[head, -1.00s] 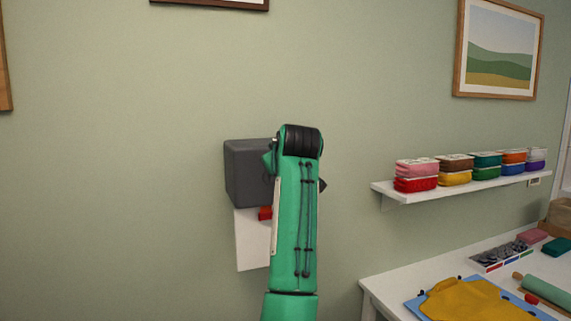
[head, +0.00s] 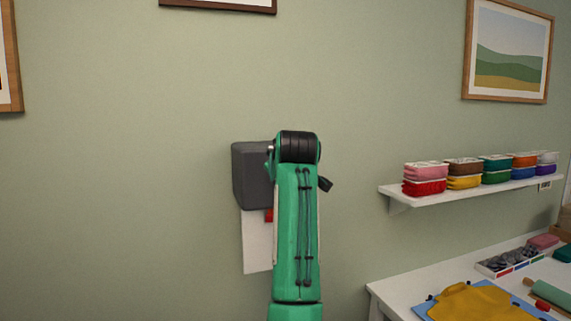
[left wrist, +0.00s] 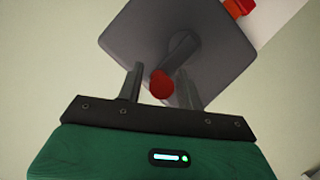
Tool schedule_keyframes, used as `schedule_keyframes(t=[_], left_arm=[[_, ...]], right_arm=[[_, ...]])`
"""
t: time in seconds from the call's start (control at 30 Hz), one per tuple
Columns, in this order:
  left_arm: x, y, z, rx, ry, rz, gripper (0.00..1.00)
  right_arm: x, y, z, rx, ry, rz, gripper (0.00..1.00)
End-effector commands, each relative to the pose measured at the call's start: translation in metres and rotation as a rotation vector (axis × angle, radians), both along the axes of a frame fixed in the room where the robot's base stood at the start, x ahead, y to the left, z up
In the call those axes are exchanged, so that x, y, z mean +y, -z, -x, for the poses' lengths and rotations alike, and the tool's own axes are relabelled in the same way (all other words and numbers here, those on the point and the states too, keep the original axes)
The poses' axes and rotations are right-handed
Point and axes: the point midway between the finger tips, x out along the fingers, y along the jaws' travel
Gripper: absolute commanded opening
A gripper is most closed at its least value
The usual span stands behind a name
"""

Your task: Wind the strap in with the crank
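A dark grey box (head: 252,178) is mounted on the wall. In the left wrist view its front (left wrist: 210,45) carries a dark crank arm (left wrist: 180,48) ending in a red knob (left wrist: 161,84). My left gripper (left wrist: 160,85) has its two fingers on either side of the knob. They look apart, with a gap at least on the left. In the head view my green arm hides the crank and this gripper. A small red piece (head: 269,215) shows below the box, against a white panel (head: 256,245). I cannot make out the strap clearly. My right gripper is out of view.
A white shelf (head: 400,189) with several coloured containers is on the wall to the right. The wall left of the box is clear.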

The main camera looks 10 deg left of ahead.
Motion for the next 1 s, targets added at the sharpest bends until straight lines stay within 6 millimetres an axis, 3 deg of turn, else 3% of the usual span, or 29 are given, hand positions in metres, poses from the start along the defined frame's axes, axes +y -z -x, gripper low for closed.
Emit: schedule_keyframes(t=[0.33,0.47,1.0], left_arm=[[0.000,0.000,0.001,0.001,0.000,-0.001,0.45],[-0.004,-0.002,0.011,0.000,-0.001,0.000,0.45],[-0.040,-0.036,0.108,-0.001,-0.001,0.000,0.45]], right_arm=[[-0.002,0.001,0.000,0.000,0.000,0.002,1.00],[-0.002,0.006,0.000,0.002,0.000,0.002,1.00],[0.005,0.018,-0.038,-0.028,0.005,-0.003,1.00]])
